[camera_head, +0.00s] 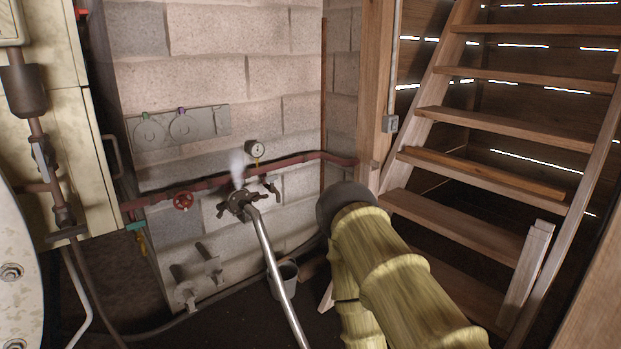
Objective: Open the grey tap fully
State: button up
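A small grey tap (270,183) sits on the wall, just below the red pipe (308,157) and to the right of a dark fitting. It is small in the picture, and I cannot tell how its handle is turned. No flow from it can be made out. A bucket (288,279) stands on the floor below it. My yellow-covered arm (405,290) rises at the bottom centre right, with a dark round joint at its top end, to the right of the tap.
A metal pipe (274,262) slants up to the dark fitting (240,203), where white vapour hangs. A red handwheel (183,200) and a gauge (255,149) sit by the red pipe. Wooden stairs (480,170) fill the right; pale equipment (60,150) stands left.

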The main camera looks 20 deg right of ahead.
aim_at(270, 179)
jog(key=z, duration=0.5)
jog(key=i, duration=0.9)
jog(key=u, duration=0.8)
jog(key=i, duration=1.15)
jog(key=z, duration=0.25)
